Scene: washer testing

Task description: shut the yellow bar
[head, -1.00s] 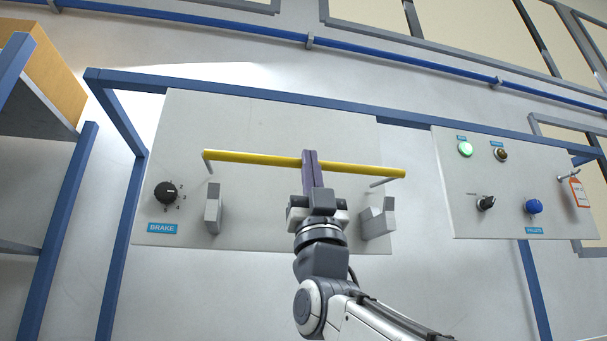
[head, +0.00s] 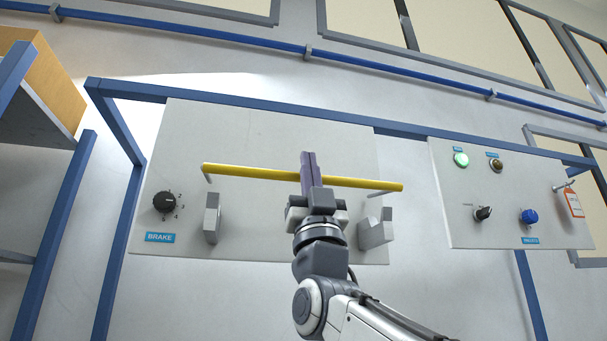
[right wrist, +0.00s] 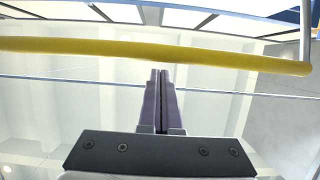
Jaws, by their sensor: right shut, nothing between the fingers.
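The yellow bar (head: 250,172) runs almost level across the left grey panel (head: 270,130) in the head view. Its ends stand off the panel on thin rods, above two grey brackets (head: 212,218) and (head: 376,231), and it is apart from both. My right gripper (head: 308,156) is shut and empty. Its purple fingers point up and cross in front of the middle of the bar, with the tips above it in the picture. In the right wrist view the bar (right wrist: 90,48) passes just beyond the fingertips (right wrist: 160,73). I cannot tell whether they touch. My left gripper is out of view.
The left panel has a black knob (head: 164,202) and a BRAKE label (head: 160,237). A second panel (head: 470,190) at right carries a lit green lamp (head: 461,160), a blue knob (head: 528,216) and an orange tag (head: 574,204). Blue frame posts stand at left.

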